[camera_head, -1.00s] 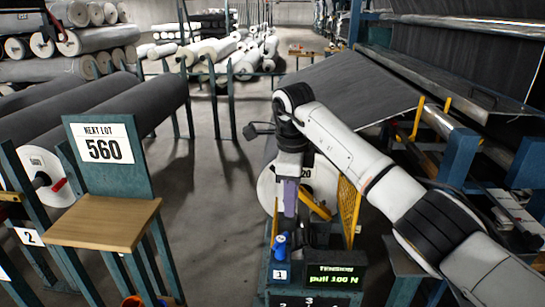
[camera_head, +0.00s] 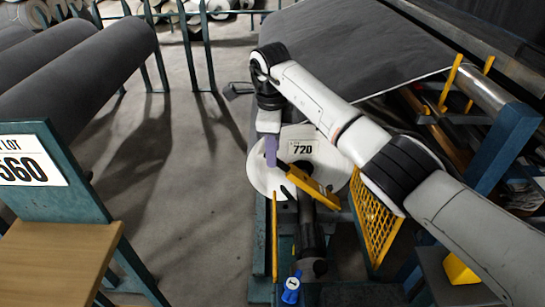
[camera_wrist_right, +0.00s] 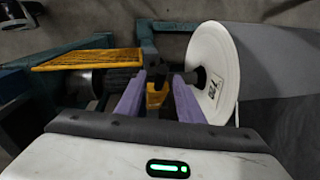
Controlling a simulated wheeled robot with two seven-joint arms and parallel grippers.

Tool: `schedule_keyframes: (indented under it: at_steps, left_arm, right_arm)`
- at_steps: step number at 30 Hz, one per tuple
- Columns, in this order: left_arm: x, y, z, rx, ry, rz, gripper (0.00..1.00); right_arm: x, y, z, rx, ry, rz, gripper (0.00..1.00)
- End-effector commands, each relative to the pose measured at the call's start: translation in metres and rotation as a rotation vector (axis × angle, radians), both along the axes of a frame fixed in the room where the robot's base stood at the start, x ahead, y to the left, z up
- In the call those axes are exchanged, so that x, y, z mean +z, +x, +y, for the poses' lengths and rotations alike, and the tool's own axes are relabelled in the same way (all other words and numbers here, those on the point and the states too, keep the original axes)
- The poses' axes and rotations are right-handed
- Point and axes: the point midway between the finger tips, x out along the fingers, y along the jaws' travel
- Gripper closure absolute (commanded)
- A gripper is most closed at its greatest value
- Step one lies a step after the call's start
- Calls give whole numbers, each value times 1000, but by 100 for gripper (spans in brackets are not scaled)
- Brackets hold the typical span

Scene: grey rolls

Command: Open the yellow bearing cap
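The yellow bearing cap (camera_head: 312,188) shows in the head view as a slanted bar in front of the white end disc of the grey roll, which carries the label 720. In the right wrist view a yellow part (camera_wrist_right: 157,97), seemingly the cap, lies between my purple fingertips beside the shaft. My right gripper (camera_head: 271,150) comes down at the left of the bar in the head view. In the wrist view its fingers (camera_wrist_right: 159,80) are apart, with gaps beside the yellow part, so it looks open. My left gripper is not in view in the head view.
A yellow mesh guard (camera_head: 376,222) stands right of the roll's shaft. A blue knob (camera_head: 291,288) is at the front of the stand. A wooden seat-like shelf (camera_head: 55,262) and dark rolls (camera_head: 85,80) are at the left. Bare floor (camera_head: 180,180) lies between.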

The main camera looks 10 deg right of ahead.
Motion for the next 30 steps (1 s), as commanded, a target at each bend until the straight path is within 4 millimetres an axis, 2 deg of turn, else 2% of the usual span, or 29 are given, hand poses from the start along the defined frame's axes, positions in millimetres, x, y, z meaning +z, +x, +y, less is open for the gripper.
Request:
schedule_keyframes:
  at_steps: [3,7,18,19,25,30]
  left_arm:
    - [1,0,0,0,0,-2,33]
    - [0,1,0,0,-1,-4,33]
    - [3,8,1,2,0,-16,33]
    - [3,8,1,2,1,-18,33]
    - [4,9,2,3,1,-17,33]
    - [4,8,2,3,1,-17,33]
  right_arm:
    - [-20,2,0,1,1,4,66]
    - [-34,4,-1,-1,2,2,66]
    - [-41,5,-2,1,0,-1,66]
    - [-41,5,-2,1,0,-1,68]
    - [-41,6,-2,1,0,-1,100]
    - [-41,6,-2,0,0,-1,100]
